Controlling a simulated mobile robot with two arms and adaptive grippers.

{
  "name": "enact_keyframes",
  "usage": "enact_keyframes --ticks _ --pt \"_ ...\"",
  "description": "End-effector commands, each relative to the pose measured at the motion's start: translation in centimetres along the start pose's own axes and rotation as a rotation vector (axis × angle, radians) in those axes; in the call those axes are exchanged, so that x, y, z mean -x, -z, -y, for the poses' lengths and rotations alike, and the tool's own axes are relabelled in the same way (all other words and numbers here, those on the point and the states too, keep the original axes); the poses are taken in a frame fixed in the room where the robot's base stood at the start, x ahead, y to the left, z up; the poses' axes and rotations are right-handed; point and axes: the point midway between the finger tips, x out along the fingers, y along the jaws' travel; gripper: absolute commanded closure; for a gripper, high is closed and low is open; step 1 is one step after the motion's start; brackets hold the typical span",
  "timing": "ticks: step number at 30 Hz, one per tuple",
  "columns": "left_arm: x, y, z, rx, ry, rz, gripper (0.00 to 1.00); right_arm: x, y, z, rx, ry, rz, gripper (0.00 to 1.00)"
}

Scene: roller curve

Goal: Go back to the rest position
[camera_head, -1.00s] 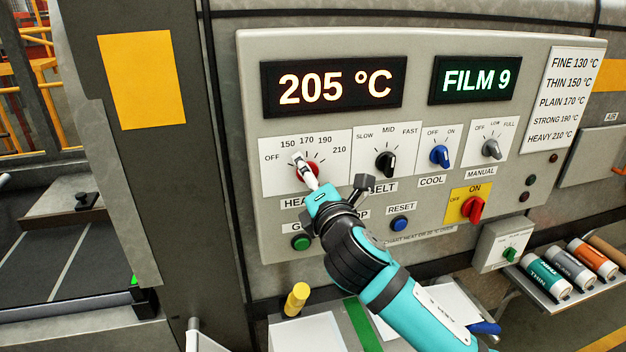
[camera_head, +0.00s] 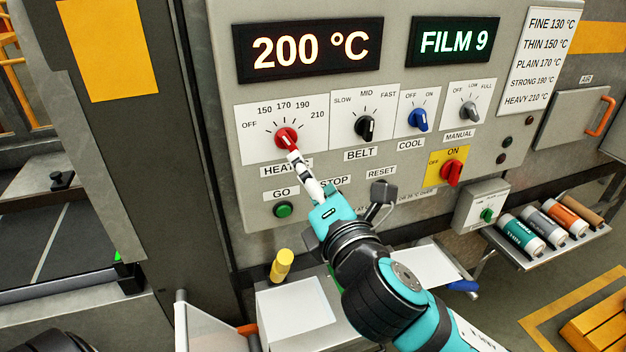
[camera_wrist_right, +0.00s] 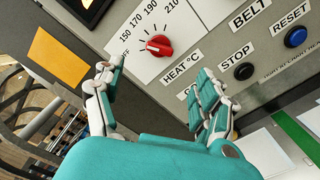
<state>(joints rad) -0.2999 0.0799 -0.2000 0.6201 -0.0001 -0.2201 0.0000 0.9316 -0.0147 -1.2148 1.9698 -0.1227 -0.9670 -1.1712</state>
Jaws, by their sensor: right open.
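The red heater knob (camera_head: 287,138) sits on the grey control panel (camera_head: 222,120), uncovered in the head view. My right gripper (camera_head: 297,163) is just below the knob, over the heater label. In the right wrist view my gripper (camera_wrist_right: 152,84) has its two fingers spread with nothing between them. The red knob (camera_wrist_right: 157,46) lies beyond the fingertips there, apart from them. The temperature display (camera_head: 308,48) reads 200 °C. My left gripper is not in view.
The panel also has a black belt knob (camera_head: 366,128), a blue cool knob (camera_head: 417,120) and a red on/off switch (camera_head: 452,172). A shelf (camera_head: 520,250) at right carries several rolls.

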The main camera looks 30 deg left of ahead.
Motion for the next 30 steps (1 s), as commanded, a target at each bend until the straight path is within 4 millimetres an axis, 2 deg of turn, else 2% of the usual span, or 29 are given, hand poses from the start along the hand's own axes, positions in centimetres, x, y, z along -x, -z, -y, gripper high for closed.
enact_keyframes --ticks 13,15,17,20,23,24,26,27,29,30 --pt "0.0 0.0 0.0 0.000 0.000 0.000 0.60 -0.1 -0.1 0.2 -0.005 0.004 0.001 0.27" --pt "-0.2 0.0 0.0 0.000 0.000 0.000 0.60 -0.5 -0.3 1.3 -0.036 0.021 0.009 0.27" --pt "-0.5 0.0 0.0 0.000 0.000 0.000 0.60 -1.2 -0.8 3.3 -0.092 0.051 0.021 0.27" --pt "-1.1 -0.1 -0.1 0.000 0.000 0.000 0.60 -2.5 -1.9 8.9 -0.247 0.128 0.058 0.27" --pt "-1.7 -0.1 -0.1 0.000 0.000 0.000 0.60 -3.4 -2.7 16.4 -0.440 0.224 0.110 0.27" --pt "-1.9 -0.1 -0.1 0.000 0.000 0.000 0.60 -3.5 -2.8 19.5 -0.516 0.260 0.133 0.27" --pt "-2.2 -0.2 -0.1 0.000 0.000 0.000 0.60 -3.2 -2.8 24.1 -0.625 0.314 0.169 0.27" --pt "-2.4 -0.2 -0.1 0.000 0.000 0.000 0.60 -2.9 -2.6 27.1 -0.695 0.349 0.193 0.27" --pt "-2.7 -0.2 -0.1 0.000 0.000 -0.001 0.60 -2.1 -2.0 31.7 -0.795 0.401 0.231 0.27" --pt "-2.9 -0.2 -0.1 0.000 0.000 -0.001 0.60 -1.3 -1.6 34.6 -0.860 0.435 0.258 0.27"
